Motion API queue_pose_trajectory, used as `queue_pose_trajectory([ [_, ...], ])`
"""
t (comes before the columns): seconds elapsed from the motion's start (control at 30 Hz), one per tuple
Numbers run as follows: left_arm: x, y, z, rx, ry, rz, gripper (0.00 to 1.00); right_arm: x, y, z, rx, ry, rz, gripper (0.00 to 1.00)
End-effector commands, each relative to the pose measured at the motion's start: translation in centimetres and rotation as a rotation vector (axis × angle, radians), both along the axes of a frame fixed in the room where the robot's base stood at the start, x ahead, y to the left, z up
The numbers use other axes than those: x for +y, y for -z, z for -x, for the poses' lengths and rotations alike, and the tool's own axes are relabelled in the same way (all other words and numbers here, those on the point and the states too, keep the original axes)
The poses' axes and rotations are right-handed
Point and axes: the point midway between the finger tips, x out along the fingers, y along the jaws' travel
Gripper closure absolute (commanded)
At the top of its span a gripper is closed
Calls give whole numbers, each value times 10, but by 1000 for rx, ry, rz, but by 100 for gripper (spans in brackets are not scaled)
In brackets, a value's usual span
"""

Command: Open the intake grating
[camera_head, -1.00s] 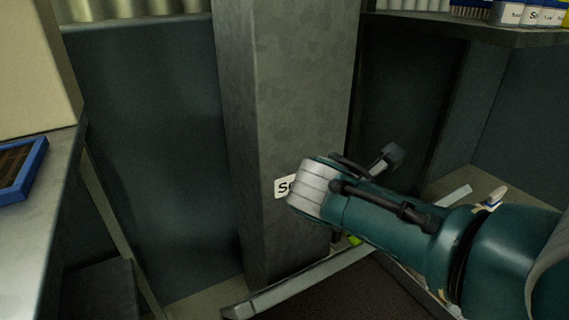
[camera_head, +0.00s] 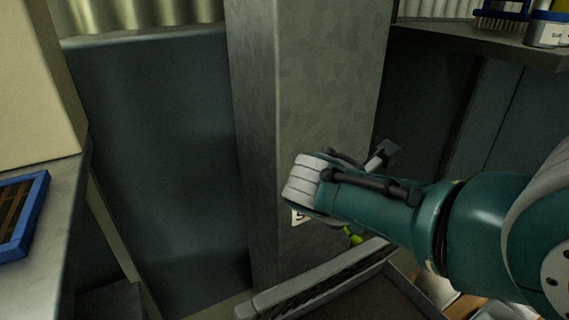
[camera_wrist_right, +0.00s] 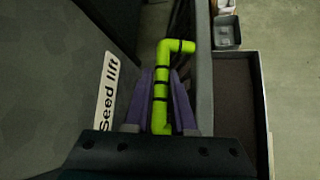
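In the right wrist view, a lime-green bent pipe handle (camera_wrist_right: 160,92) with dark bands lies between the purple fingers of my right gripper (camera_wrist_right: 161,80). Both fingers sit close against its sides, and the gripper looks shut on it. In the head view, my right gripper and wrist (camera_head: 305,185) are in front of the grey pillar, and only a bit of the green handle (camera_head: 353,237) shows below them. A pale slotted bar, possibly the edge of the intake grating (camera_head: 310,290), runs below the wrist. How the handle joins the grating is hidden. My left gripper is not in view.
The grey pillar (camera_head: 320,60) carries a "Seed lift" label (camera_wrist_right: 107,92), mostly covered in the head view. A counter with a blue-rimmed tray (camera_head: 22,215) is at left. A shelf (camera_head: 480,45) is at upper right. A grey bin (camera_wrist_right: 227,32) stands on the floor.

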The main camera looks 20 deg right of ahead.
Motion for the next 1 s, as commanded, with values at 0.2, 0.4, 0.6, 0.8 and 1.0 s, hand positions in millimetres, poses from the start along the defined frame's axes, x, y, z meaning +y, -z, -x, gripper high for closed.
queue_pose_trajectory([
  [0.2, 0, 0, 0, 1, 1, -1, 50, 0, 0, 0, -1, 0, 1, 51],
  [0.4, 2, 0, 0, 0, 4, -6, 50, 0, -1, -1, -2, 0, 1, 50],
  [0.6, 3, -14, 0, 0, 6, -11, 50, 9, -14, 3, -1, -1, 0, 50],
  [0.8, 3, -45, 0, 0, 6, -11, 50, 37, -44, 13, -2, -3, -1, 50],
  [1.0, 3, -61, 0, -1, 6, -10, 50, 60, -63, 22, -1, -1, -1, 50],
])
